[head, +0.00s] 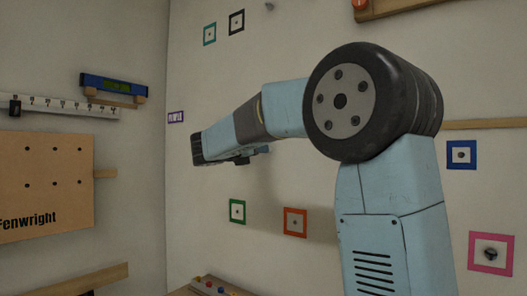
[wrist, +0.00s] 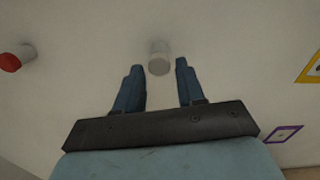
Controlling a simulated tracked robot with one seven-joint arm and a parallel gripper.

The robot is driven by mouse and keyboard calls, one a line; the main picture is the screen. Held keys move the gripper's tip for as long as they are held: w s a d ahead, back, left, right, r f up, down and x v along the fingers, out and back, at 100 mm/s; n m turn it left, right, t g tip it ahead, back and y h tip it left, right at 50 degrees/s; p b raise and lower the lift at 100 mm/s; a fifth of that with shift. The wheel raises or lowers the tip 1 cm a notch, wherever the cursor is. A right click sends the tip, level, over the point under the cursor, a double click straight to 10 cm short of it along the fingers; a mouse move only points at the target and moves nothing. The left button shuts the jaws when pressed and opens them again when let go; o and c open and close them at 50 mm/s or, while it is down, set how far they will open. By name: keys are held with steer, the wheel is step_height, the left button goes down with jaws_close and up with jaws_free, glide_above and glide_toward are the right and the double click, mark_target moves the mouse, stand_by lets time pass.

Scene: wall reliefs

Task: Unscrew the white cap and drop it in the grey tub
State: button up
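In the wrist view, a pale whitish cap (wrist: 159,56) on a short round stub stands out from the wall. My gripper (wrist: 158,67) is open, its two blue fingers pointing at the wall. The cap shows between and slightly beyond the fingertips, with a gap on both sides; I cannot tell how deep it is between them. In the head view my arm reaches left along the wall, and its bulk hides the cap; the fingers are not clear there. The grey tub is not seen in either view.
A red-capped stub (wrist: 12,60) stands to the left in the wrist view. Framed markers, such as the green one (head: 237,211) and the orange one (head: 295,222), lie flat on the wall. A wooden panel (head: 45,185) and a blue level (head: 113,87) are on the left wall.

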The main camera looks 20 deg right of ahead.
steer(key=m, duration=1.4)
steer(key=shift+w+a+r+m, duration=0.15)
steer(key=shift+w+a+m, duration=0.05)
steer(key=shift+m, duration=0.1)
steer(key=c, duration=0.7)
steer(key=n, duration=0.5)
steer(key=shift+s, duration=0.1)
steer(key=n, duration=0.5)
steer(key=shift+s, duration=0.1)
stand_by(0.3)
